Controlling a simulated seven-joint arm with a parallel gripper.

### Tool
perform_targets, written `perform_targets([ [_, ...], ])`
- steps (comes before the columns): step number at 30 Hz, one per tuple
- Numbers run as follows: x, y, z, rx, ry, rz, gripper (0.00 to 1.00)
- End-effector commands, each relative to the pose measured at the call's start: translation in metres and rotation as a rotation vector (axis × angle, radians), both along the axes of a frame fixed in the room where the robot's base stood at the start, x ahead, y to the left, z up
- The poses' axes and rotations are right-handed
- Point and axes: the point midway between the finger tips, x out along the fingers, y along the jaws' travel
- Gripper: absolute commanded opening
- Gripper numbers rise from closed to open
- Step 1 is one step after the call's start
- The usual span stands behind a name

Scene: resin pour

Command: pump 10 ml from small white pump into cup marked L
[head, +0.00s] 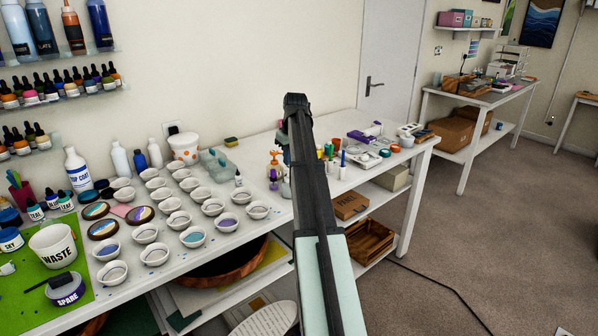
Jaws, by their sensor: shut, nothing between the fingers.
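My arm rises through the middle of the picture, and my gripper (284,140) shows only as a dark and pale sliver at its far end, over the white table (225,262). It is shut and holds nothing visible. Several small white cups (192,237) stand in rows on the table to the left; a few hold bluish or purple liquid. I cannot read a mark L on any of them. Small orange and purple containers (273,172) stand just left of my arm. I cannot make out the small white pump; my arm hides part of the table.
A white WASTE tub (53,247) and a SPARE pot (66,290) stand on a green mat (25,300) at the left. A TOP COAT bottle (77,169) and a spotted tub (184,147) stand behind the cups. Colored bottles and tools (365,150) crowd the table's right part.

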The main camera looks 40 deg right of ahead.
Motion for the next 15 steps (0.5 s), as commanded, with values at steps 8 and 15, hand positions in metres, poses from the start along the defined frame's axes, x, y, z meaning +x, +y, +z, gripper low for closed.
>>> perform_targets([
  [8, 0.001, -0.001, 0.024, 0.0, -0.001, 0.0, 0.0],
  [15, 0.001, -0.001, 0.048, -0.001, -0.001, 0.0, 0.0],
])
